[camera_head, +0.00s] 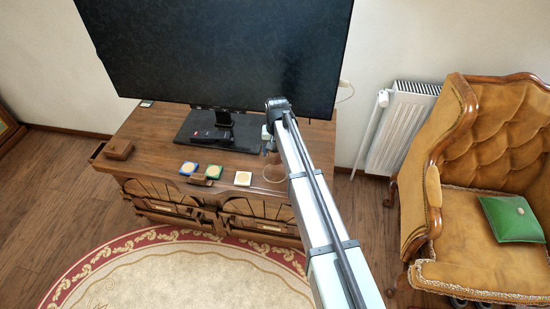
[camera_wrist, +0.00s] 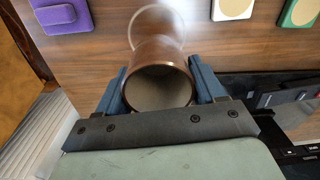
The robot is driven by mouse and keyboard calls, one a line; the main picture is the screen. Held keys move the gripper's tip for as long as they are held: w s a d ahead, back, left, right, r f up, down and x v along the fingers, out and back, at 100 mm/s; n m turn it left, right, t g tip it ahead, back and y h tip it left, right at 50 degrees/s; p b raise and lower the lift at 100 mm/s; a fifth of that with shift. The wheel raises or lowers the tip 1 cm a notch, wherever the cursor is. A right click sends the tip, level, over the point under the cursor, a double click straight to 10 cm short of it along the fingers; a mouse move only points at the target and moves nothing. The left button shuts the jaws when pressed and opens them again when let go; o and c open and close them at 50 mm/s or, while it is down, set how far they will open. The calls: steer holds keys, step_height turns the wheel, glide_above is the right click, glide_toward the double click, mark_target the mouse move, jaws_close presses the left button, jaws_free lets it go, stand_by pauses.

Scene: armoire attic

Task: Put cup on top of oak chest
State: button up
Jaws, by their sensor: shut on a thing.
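My gripper (camera_head: 269,146) is partly hidden by my arm in the head view. The oak chest (camera_head: 155,130) has a brown wooden top and carved drawer fronts. The cup is right above or on the wood; I cannot tell whether its base touches.
A television (camera_head: 220,50) on a black stand is behind. A small brown box (camera_head: 118,149) is at the chest's left. An armchair (camera_head: 470,200) and radiator (camera_head: 405,125) are right.

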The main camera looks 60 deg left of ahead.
steer(key=shift+w+r, duration=0.1)
steer(key=shift+r, duration=0.45)
steer(key=w+d+n, duration=0.1)
steer(key=w+n, duration=0.2)
steer(key=w, duration=0.3)
steer(key=w+d+r+n, duration=0.1)
steer(key=w+n, duration=0.2)
steer(key=w, duration=0.3)
steer(key=shift+w+d, duration=0.4)
steer(key=shift+f, duration=5)
steer(key=o, duration=1.2)
steer(key=shift+f, duration=0.1)
